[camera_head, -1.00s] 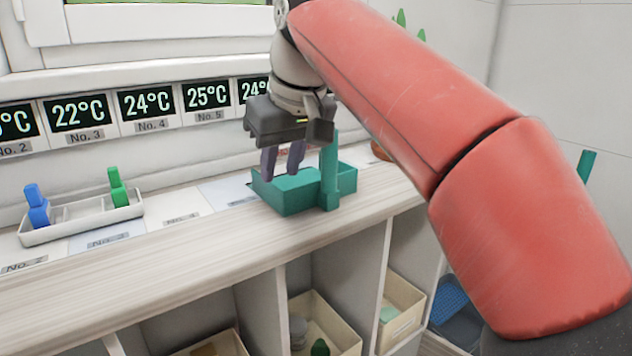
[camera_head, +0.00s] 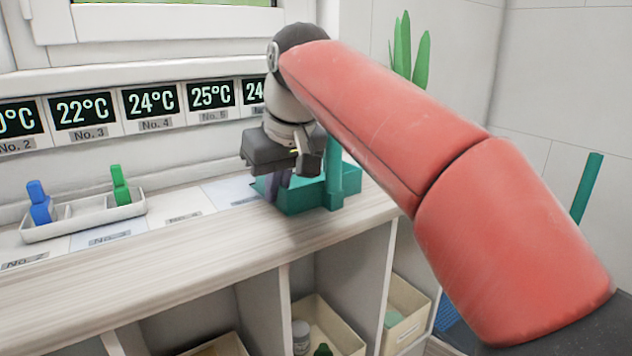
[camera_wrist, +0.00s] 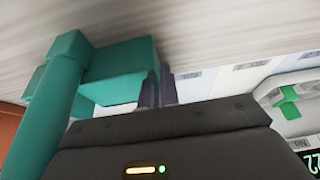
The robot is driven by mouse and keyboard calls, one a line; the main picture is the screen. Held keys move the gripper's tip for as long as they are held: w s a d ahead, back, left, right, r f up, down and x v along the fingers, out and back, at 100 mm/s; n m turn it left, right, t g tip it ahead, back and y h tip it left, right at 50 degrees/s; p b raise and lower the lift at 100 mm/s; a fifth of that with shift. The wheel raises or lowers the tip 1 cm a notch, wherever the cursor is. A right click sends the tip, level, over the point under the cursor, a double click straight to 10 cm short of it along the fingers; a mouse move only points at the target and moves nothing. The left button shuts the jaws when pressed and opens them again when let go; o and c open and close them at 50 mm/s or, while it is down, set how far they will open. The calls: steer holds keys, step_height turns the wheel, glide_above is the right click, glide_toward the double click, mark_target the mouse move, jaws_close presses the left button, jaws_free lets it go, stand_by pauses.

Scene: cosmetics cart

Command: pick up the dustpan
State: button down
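The dustpan (camera_head: 312,193) is a teal open box with a tall upright handle (camera_head: 334,165), standing on the light wooden counter. In the wrist view its teal body (camera_wrist: 118,62) and handle (camera_wrist: 45,115) fill the left side. My gripper (camera_head: 279,188) is low at the dustpan's left part, pointing down, with its dark fingers close to the teal box. In the wrist view the two fingers (camera_wrist: 158,88) appear close together at the right edge of the dustpan's body. I cannot tell whether they grip its wall; the fingertips are partly hidden.
A white tray (camera_head: 85,222) with a blue clip (camera_head: 40,205) and a green clip (camera_head: 120,187) lies on the counter to the left. Temperature displays (camera_head: 150,104) line the wall behind. Cubbies with bins (camera_head: 345,345) sit below. The counter between tray and dustpan is clear.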

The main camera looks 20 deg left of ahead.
steer(key=shift+r, duration=0.15)
step_height(320, 180, up, 8)
steer(key=shift+a+r+p, duration=0.1)
steer(key=shift+a+p, duration=0.05)
steer(key=shift+p, duration=1.1)
steer(key=shift+r, duration=0.7)
